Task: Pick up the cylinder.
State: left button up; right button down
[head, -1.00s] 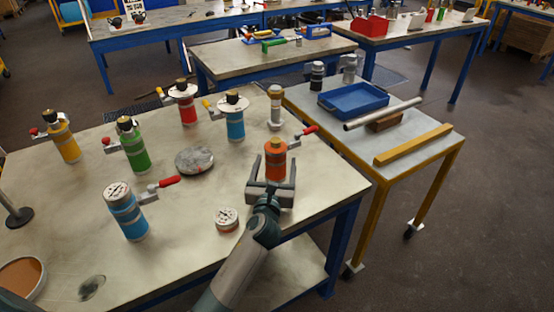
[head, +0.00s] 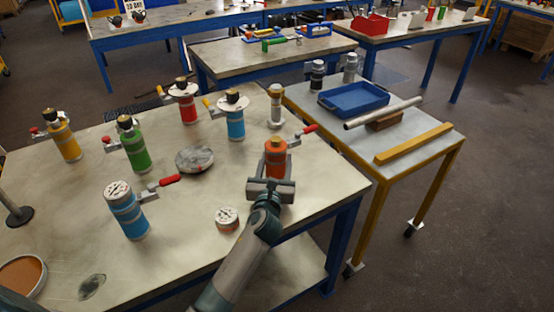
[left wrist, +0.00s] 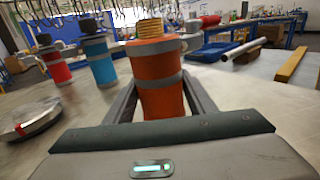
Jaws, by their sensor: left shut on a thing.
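The orange cylinder (head: 275,158) with a brass threaded top stands upright near the right end of the pale workbench. It fills the middle of the left wrist view (left wrist: 158,75). My left gripper (head: 272,180) is shut on it, one finger on each side of its body. The cylinder's base is hidden behind the gripper, so I cannot tell if it touches the bench. My right gripper is not in view.
A red-handled valve (head: 304,134) lies just behind the orange cylinder. Blue (head: 126,211), green (head: 133,145), yellow (head: 62,136) and red (head: 184,103) cylinders stand on the bench (head: 185,235). A round gauge (head: 227,219) lies left of my gripper. A blue tray (head: 353,99) sits on the side cart.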

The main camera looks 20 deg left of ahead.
aim_at(276, 148)
pick_arm(q)
jog(key=shift+r, duration=0.6)
notch_tip(276, 148, up, 4)
jog(key=shift+f+p, duration=0.2)
jog(key=shift+p, duration=0.3)
jog(key=s+d+r, duration=0.2)
jog(key=d+r, duration=0.4)
jog(key=d, duration=0.5)
jog(key=shift+d+r, duration=0.15)
jog(key=shift+d, duration=0.05)
jog(key=shift+s, duration=0.1)
